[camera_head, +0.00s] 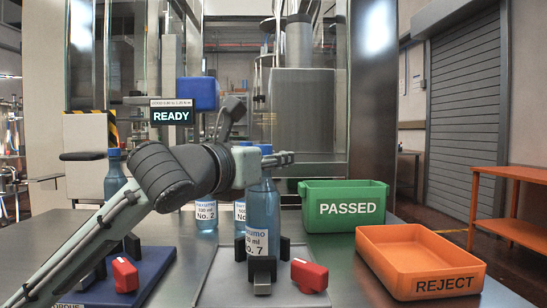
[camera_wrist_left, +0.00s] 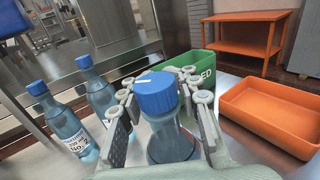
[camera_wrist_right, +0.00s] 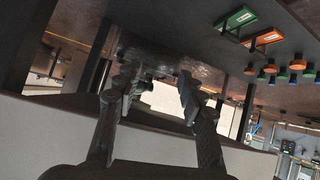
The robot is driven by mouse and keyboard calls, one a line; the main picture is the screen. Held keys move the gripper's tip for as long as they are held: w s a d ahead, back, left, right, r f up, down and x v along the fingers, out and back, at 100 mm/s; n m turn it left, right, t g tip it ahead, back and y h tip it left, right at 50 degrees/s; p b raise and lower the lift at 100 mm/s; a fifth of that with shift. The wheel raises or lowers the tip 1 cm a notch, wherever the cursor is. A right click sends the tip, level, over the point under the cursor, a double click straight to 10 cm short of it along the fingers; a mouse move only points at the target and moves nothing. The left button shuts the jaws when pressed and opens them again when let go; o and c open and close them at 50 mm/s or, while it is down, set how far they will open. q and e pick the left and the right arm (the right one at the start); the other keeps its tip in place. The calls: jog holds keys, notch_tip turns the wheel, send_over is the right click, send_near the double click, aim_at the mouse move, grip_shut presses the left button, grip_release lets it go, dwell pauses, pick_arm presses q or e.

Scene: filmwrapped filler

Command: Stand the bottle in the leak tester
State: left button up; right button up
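A blue bottle labelled No. 7 (camera_head: 262,212) stands upright between dark posts of a holder (camera_head: 262,268) on a grey plate in the head view. My left gripper (camera_head: 285,158) is at its upper part. In the left wrist view the blue-capped bottle (camera_wrist_left: 157,95) is between my left fingers, which look spread with gaps beside it. The arm hides part of the cap. A READY display (camera_head: 171,117) with a blue box (camera_head: 198,93) stands behind; I cannot tell for sure which unit is the leak tester. My right gripper (camera_wrist_right: 155,100) is open and empty, outside the head view.
Bottle No. 2 (camera_head: 206,205) and another bottle stand behind. A further bottle (camera_head: 114,178) stands by the blue fixture (camera_head: 150,268) at left. Red blocks (camera_head: 309,275) sit beside the holders. The green PASSED bin (camera_head: 343,222) and orange REJECT bin (camera_head: 420,262) are at right.

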pick_arm(q)
jog(key=shift+o, duration=1.3)
jog(key=shift+r, duration=0.1)
jog(key=v, duration=1.2)
jog(key=shift+c, duration=0.6)
dwell(0.5)
